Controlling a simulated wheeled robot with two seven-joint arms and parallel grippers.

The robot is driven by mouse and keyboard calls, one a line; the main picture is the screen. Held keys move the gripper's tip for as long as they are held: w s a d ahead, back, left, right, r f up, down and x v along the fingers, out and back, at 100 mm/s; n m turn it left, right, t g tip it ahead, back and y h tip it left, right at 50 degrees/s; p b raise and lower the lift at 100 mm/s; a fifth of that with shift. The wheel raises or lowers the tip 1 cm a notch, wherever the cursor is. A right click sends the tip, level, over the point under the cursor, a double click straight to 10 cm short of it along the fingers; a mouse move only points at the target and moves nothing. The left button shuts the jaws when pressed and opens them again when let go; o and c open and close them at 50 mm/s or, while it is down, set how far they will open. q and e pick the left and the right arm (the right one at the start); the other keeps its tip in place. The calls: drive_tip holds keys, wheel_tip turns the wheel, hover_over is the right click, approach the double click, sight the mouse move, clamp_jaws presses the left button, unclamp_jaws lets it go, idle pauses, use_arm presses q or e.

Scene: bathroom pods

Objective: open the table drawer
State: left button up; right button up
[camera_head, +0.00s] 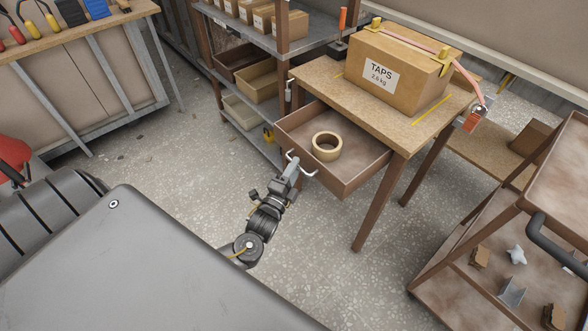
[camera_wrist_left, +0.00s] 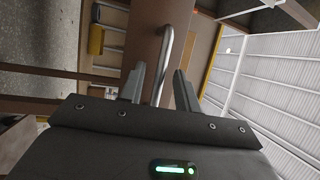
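The wooden table (camera_head: 330,84) has its brown drawer (camera_head: 345,177) pulled well out toward me. A tan ring like a tape roll (camera_head: 327,146) lies inside the drawer. The drawer's metal bar handle (camera_head: 309,173) is on its front. My left gripper (camera_head: 292,165) is at this handle. In the left wrist view, the handle (camera_wrist_left: 165,55) runs between the two fingers of my left gripper (camera_wrist_left: 160,88). The fingers stand apart, with a gap visible on each side of the bar. My right gripper is in neither view.
A cardboard box marked TAPS (camera_head: 395,75) stands on the tabletop with a strap over it. A metal shelf with bins (camera_head: 257,81) is behind left. A rusty cart (camera_head: 480,235) stands at the right. The speckled floor (camera_head: 310,240) in front of the drawer is clear.

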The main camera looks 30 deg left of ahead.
use_arm(q)
drive_tip(key=s+d+f, duration=0.1)
drive_tip(key=s+f, duration=0.1)
drive_tip(key=s, duration=0.8)
drive_tip(key=shift+s+b, duration=0.3)
drive_tip(key=shift+b, duration=0.1)
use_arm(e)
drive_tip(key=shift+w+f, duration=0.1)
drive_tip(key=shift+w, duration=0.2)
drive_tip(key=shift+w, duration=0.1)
